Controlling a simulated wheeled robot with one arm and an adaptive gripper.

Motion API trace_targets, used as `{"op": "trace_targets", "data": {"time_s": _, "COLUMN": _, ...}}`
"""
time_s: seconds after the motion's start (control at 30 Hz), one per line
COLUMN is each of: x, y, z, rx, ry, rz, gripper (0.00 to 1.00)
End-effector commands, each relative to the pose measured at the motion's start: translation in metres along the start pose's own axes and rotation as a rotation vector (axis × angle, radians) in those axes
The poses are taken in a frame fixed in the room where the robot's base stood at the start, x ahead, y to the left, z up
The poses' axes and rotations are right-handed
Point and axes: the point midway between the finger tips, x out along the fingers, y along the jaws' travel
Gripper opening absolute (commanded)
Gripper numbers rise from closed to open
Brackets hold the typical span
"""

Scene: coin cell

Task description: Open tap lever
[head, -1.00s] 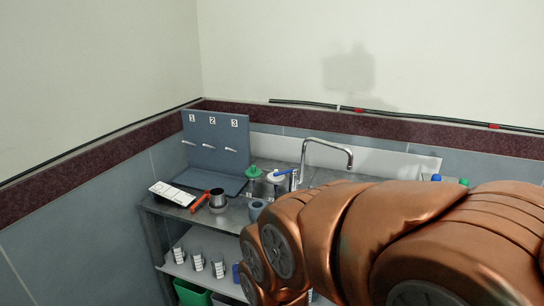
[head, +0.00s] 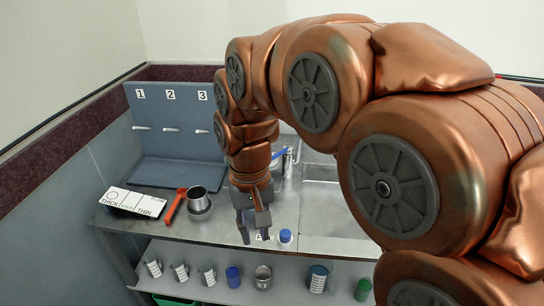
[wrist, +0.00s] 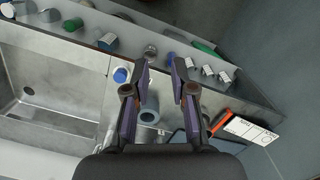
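The blue tap lever (head: 279,153) shows at the back of the counter in the head view, just right of my arm. It is partly covered by my arm, and the rest of the tap is mostly hidden. I cannot make out the lever in the wrist view. My gripper (head: 256,234) points down over the front of the counter, nearer the camera than the lever and apart from it. Its two fingers are spread with a gap between them, also in the wrist view (wrist: 160,68). A grey-blue round piece (wrist: 150,113) shows between the fingers, seemingly below them.
A blue-capped bottle (head: 285,237) stands right beside my gripper. The sink (head: 322,200) lies to the right. A metal cup (head: 198,198), a red-handled tool (head: 174,206) and a THICK/THIN board (head: 131,201) lie left. A pegboard (head: 175,120) stands behind. Several cups fill the lower shelf.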

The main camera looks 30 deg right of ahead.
Motion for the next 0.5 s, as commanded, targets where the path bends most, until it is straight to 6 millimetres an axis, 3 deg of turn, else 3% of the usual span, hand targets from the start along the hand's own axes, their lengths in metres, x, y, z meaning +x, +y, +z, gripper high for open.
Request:
{"op": "trace_targets", "data": {"time_s": 0.1, "x": -0.011, "y": 0.003, "z": -0.044, "rx": 0.102, "ry": 0.018, "rz": -0.016, "gripper": 0.25}}
{"op": "trace_targets", "data": {"time_s": 0.5, "x": -0.042, "y": 0.04, "z": -0.172, "rx": 0.459, "ry": 0.071, "rz": -0.067, "gripper": 0.25}}
